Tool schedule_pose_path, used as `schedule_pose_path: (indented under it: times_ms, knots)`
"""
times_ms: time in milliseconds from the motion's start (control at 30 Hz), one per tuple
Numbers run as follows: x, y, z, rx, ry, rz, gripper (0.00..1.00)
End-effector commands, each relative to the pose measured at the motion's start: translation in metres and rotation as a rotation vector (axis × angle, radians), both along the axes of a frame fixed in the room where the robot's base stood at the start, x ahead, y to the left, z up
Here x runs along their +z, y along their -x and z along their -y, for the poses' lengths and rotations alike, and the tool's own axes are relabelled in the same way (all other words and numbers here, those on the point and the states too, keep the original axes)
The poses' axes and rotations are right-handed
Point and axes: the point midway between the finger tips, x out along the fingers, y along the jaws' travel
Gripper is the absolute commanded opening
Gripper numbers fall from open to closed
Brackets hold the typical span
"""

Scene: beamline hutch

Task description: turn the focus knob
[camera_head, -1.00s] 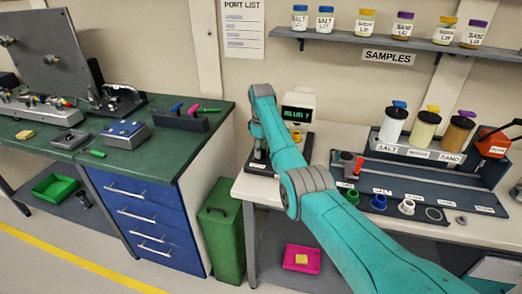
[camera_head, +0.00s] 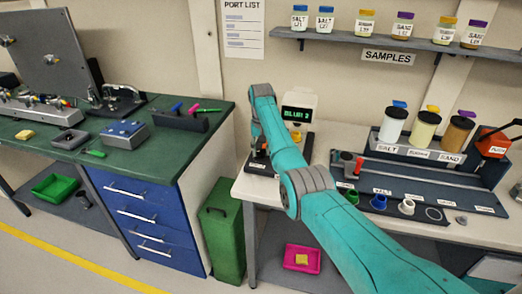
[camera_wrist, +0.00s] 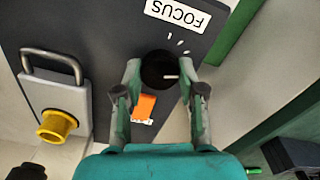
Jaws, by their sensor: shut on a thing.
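The focus knob (camera_wrist: 158,70) is a round black knob with a white pointer line, on a dark panel under a white label reading FOCUS (camera_wrist: 177,14) in the wrist view. My gripper (camera_wrist: 160,73) has its two fingers on either side of the knob and is shut on it. The knob's pointer points to the right in this view. In the head view my arm hides the knob and the gripper. A small display (camera_head: 297,114) with green text beginning with BLUR stands behind my arm; its last character is hard to read.
In the head view, sample jars (camera_head: 393,126) stand on the bench to the right, and a green bin (camera_head: 222,237) stands below.

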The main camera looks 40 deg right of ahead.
Motion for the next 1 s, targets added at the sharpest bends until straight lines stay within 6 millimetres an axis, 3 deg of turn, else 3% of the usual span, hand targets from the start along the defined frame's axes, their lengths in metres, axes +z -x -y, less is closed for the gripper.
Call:
schedule_pose_path:
  times_ms: [400,1000]
  knots:
    - [0.0003,-0.0002,0.0001,-0.216,0.001,0.001,0.05]
    - [0.0003,-0.0002,0.0001,-0.256,0.001,0.001,0.05]
